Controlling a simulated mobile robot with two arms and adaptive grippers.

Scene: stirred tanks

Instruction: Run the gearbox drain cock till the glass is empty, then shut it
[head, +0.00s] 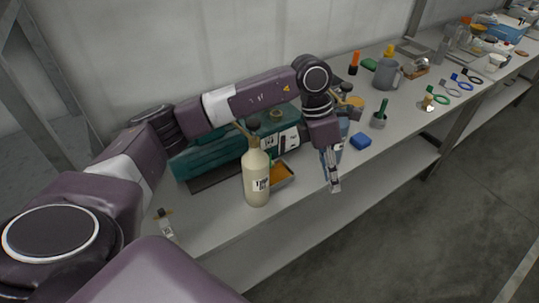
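The teal gearbox (205,157) lies along the back of the bench, partly covered by my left arm and a cream bottle. I cannot make out its drain cock or its sight glass. A shallow tray (291,180) with orange-brown contents sits in front of the gearbox, partly behind the bottle. My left gripper (335,187) points down near the bench's front edge, to the right of the tray and apart from it. Its fingers look close together with nothing visible between them, but the gap is too small to judge. My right gripper is not in view.
The cream bottle (257,184) stands left of the tray. Several tools and containers fill the far bench. The bench's front edge (300,207) is clear.

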